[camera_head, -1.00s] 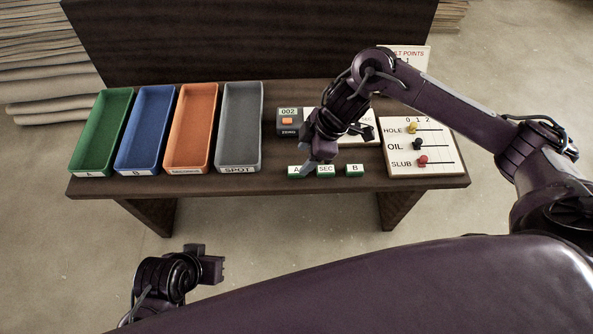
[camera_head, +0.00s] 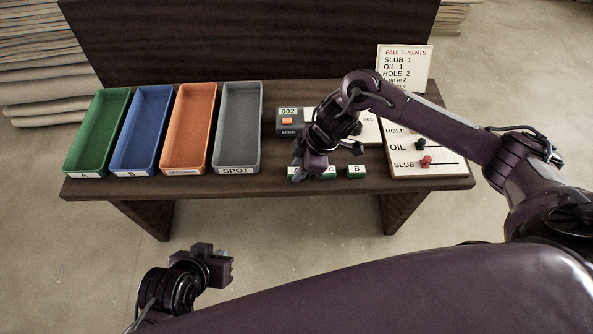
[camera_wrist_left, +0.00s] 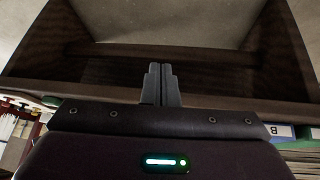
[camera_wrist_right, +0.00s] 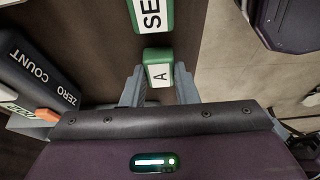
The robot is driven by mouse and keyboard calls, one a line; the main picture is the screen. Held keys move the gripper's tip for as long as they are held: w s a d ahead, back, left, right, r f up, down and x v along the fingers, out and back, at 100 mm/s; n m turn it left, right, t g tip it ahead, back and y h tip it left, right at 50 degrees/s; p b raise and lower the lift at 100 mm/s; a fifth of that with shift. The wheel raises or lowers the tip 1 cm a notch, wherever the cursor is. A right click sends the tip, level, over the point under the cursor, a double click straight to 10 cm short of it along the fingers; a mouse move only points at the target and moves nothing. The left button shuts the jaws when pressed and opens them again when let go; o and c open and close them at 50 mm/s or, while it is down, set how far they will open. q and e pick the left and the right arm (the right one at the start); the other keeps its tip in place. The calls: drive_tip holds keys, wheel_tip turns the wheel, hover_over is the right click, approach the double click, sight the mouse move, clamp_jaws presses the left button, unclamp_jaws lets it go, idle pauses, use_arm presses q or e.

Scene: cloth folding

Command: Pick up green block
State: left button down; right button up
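Three green blocks with white labels lie along the table's front edge. Block A (camera_head: 292,173) and block SEC (camera_head: 329,172) are partly hidden by my right gripper in the head view; block B (camera_head: 356,171) is clear to their right. In the right wrist view, block A (camera_wrist_right: 158,72) is between the two spread fingertips of my right gripper (camera_wrist_right: 160,86), with block SEC (camera_wrist_right: 152,14) just beyond it. The right gripper looks open, its fingers close to A's sides; contact cannot be told. My left gripper (camera_wrist_left: 161,84) is shut and empty, in front of the table.
Green (camera_head: 80,158), blue (camera_head: 128,158), orange (camera_head: 177,158) and grey (camera_head: 223,158) trays stand on the left of the table. A counter box (camera_head: 288,120) is behind the blocks. A slider board (camera_head: 430,172) and a fault points sign (camera_head: 405,62) are at the right.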

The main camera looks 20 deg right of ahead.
drive_tip(key=shift+c, duration=0.8)
drive_tip(key=shift+r, duration=0.1)
